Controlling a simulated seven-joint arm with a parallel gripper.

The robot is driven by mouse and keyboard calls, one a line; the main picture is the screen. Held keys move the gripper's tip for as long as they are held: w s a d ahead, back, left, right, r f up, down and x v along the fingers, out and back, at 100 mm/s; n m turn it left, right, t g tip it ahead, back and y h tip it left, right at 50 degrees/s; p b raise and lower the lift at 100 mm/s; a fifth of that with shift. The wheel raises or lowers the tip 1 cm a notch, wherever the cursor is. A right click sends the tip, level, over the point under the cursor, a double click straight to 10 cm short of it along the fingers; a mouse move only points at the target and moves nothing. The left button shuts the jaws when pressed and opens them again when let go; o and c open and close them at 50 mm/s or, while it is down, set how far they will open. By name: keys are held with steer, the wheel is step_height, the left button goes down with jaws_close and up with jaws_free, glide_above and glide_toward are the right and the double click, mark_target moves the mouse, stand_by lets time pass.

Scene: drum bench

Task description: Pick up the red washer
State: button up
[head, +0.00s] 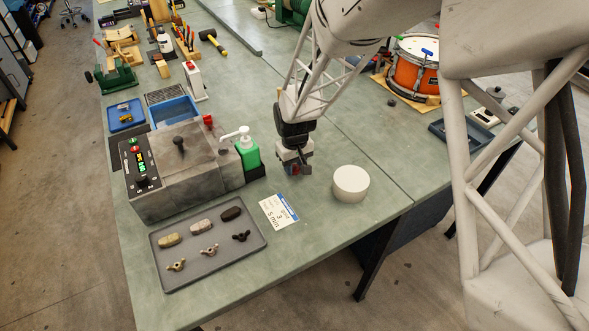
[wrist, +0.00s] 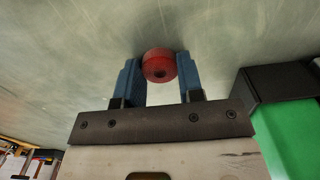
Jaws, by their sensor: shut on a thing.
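The red washer (wrist: 160,64) is a thick red ring with a small dark hole, between the two blue fingers of my gripper (wrist: 159,75) in the wrist view. The fingers are shut on its sides. In the head view my gripper (head: 295,170) points down over the green bench, between the green bottle and the white round tub. Only a little red shows there, mostly hidden by the fingers. I cannot tell from these views whether the washer is clear of the bench top.
A green pump bottle (head: 248,155) stands close to the left, beside a grey machine (head: 180,165). A white tub (head: 350,184) stands close to the right. A printed card (head: 279,211) and a grey tray (head: 255,238) with small parts lie in front. An orange drum (head: 414,75) stands further back.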

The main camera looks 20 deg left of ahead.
mark_target(294, 167)
steer(key=shift+c, duration=0.2)
steer(key=shift+r, duration=0.7)
step_height(294, 167, up, 2)
steer(key=shift+r, duration=0.1)
steer(key=s+d, duration=0.2)
steer(key=s, duration=0.2)
steer(key=s+d+r, duration=0.1)
steer(key=s+d, duration=0.2)
steer(key=s, duration=0.2)
steer(key=s+d, duration=0.3)
steer(key=s, duration=0.1)
steer(key=shift+s+d+r, duration=0.1)
steer(key=shift+s+r, duration=0.1)
steer(key=shift+s, duration=0.15)
steer(key=shift+w, duration=0.1)
